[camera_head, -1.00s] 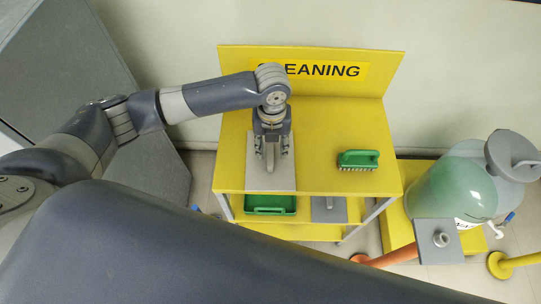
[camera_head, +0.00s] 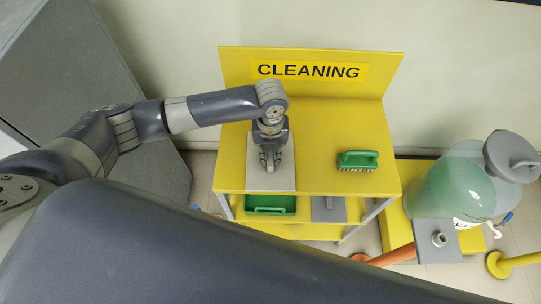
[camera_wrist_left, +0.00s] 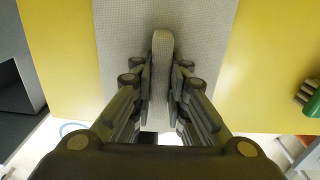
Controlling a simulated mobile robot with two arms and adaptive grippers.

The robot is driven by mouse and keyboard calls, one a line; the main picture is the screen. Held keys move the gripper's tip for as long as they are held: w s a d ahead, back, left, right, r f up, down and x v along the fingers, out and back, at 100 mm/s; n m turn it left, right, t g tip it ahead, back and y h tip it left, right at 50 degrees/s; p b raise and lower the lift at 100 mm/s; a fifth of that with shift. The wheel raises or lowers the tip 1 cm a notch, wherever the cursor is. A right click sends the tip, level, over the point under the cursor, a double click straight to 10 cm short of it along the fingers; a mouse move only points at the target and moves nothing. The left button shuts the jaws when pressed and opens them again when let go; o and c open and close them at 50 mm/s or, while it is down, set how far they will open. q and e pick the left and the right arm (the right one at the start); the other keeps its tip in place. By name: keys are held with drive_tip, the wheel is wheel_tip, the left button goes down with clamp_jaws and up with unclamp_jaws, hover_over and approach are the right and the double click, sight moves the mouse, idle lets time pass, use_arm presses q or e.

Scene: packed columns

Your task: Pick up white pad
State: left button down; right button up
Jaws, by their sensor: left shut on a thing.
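The white pad (camera_head: 286,178) is a pale, flat rectangle with an upright handle (camera_wrist_left: 162,50) along its middle. It lies on the yellow cleaning cart's top, at the left front. My left gripper (camera_head: 269,162) points down over the pad and is shut on its handle. In the left wrist view my gripper (camera_wrist_left: 161,95) has one finger on each side of the handle. The fingers hide part of the handle. I cannot tell any gap under the pad. My right gripper is not in view.
A green brush (camera_head: 358,161) lies on the cart top (camera_head: 325,125) to the right. A green tray (camera_head: 270,204) and a grey pad (camera_head: 328,209) are on the shelf below. The cart's back panel (camera_head: 225,70) rises behind. A green tank (camera_head: 450,190) stands at right.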

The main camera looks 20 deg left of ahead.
sight(271, 153)
use_arm(q)
drive_tip(key=shift+r, duration=0.5)
wheel_tip(271, 153, up, 2)
drive_tip(key=shift+r+b, duration=0.2)
drive_tip(key=shift+b, duration=0.35)
drive_tip(key=s+a+b, duration=0.1)
drive_tip(key=s+a, duration=0.1)
drive_tip(key=s, duration=0.5)
drive_tip(key=s+a+r+b, duration=0.1)
drive_tip(key=s+a, duration=0.2)
drive_tip(key=s, duration=0.5)
drive_tip(key=shift+a+r, duration=0.3)
drive_tip(key=shift+a, duration=0.05)
